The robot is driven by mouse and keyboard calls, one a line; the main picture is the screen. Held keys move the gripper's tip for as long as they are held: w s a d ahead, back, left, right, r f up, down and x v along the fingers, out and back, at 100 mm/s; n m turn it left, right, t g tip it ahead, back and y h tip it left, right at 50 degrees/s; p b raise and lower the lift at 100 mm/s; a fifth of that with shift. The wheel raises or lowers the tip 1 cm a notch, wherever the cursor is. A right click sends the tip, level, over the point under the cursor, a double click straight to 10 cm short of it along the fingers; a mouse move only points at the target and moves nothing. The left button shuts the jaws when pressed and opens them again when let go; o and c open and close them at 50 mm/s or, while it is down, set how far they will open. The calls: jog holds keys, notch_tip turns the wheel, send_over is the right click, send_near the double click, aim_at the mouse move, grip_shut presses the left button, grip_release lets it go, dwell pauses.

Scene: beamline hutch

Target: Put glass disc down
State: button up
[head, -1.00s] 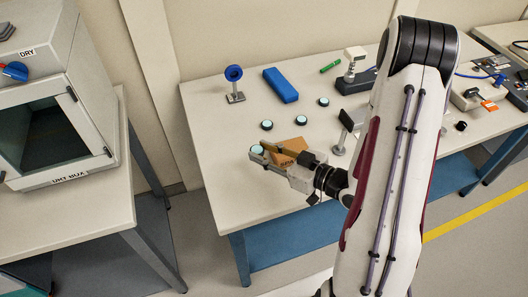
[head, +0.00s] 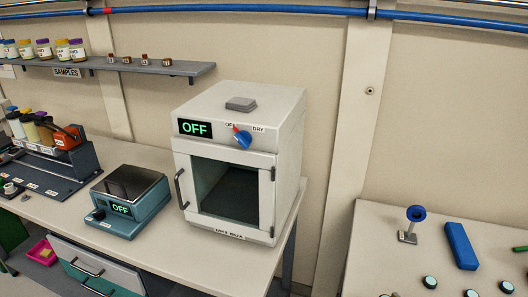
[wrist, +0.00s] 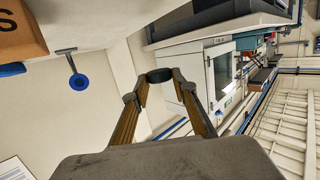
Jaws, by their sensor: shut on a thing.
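My gripper (wrist: 160,88) shows in the wrist view, its two tan-padded fingers shut on a small dark-rimmed round piece, the glass disc (wrist: 158,75), at the fingertips. The disc is seen edge-on, and its face is mostly hidden. It appears held clear of any surface, but its exact height cannot be told. The head view does not clearly show my gripper. Other discs with pale teal tops, one (head: 429,282) and another (head: 505,287), lie on the right-hand table in the head view.
A white dry box (head: 240,160) with a shut glass door and OFF display stands on the left bench. A teal device (head: 128,197) stands beside it. The right table (head: 385,255) holds a blue ring stand (head: 415,213) and blue block (head: 461,246). A cardboard box (wrist: 20,32) shows in the wrist view.

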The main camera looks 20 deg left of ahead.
jog(key=a+n+g+y, duration=0.1)
jog(key=a, duration=0.9)
jog(key=w+a+n+g+y, duration=0.1)
jog(key=a+n+g, duration=0.1)
jog(key=a, duration=0.9)
jog(key=a+n+g+y, duration=0.1)
jog(key=a+g, duration=0.1)
jog(key=a, duration=0.8)
jog(key=shift+w+a+r+n+y, duration=0.3)
jog(key=shift+w+r+y, duration=0.1)
jog(key=a, duration=0.3)
jog(key=a+r, duration=0.1)
jog(key=a, duration=0.3)
jog(key=a+r, duration=0.1)
jog(key=a, duration=0.3)
jog(key=shift+s+a, duration=0.25)
jog(key=shift+s, duration=0.05)
jog(key=s+a+r+m+t+h, duration=0.15)
jog(key=a+r, duration=0.25)
jog(key=a, duration=0.7)
jog(key=m+t+h, duration=0.4)
jog(key=m+t, duration=0.1)
send_over(206, 254)
jog(key=shift+f+n+g, duration=0.25)
jog(key=shift+f, duration=0.1)
jog(key=shift+f, duration=3.05)
